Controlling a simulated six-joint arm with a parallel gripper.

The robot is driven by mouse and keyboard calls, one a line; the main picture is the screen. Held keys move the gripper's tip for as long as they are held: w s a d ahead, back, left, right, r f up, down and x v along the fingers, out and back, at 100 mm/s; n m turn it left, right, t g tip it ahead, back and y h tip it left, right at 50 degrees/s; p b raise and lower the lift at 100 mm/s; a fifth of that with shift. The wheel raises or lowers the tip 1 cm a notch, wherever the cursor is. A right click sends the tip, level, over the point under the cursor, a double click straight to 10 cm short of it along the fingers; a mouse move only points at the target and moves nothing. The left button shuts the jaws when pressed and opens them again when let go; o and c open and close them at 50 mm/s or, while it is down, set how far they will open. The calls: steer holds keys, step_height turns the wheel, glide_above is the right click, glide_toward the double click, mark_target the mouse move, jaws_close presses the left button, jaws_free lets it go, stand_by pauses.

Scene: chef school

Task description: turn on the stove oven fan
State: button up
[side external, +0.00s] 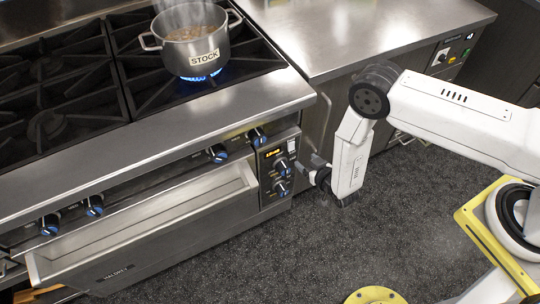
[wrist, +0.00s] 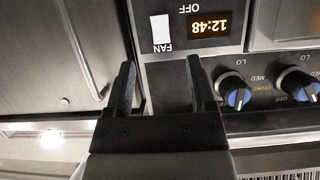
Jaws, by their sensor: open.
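The fan switch (wrist: 161,33) is a white rectangle on the oven's control panel, beside the word FAN and an amber clock display (wrist: 209,26). The wrist view shows the panel upside down. In the side view the panel (side external: 277,170) is on the front of the stove, right of the open drawer. My gripper (wrist: 162,75) is open and empty, its two dark fingers spread in front of the panel. The switch appears beyond and between the fingertips. In the side view my gripper (side external: 316,168) is just right of the panel; I cannot tell whether it touches it.
Two panel knobs (wrist: 235,92) (wrist: 297,86) lie beside the fingers in the wrist view. An oven drawer (side external: 150,225) stands open left of the panel. A stock pot (side external: 192,38) sits over a lit blue flame. The floor (side external: 230,260) in front is clear.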

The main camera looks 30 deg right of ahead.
mark_target(292, 148)
steer(key=shift+w, duration=0.1)
steer(key=shift+x, duration=3.75)
steer(key=shift+f, duration=0.1)
jaws_close()
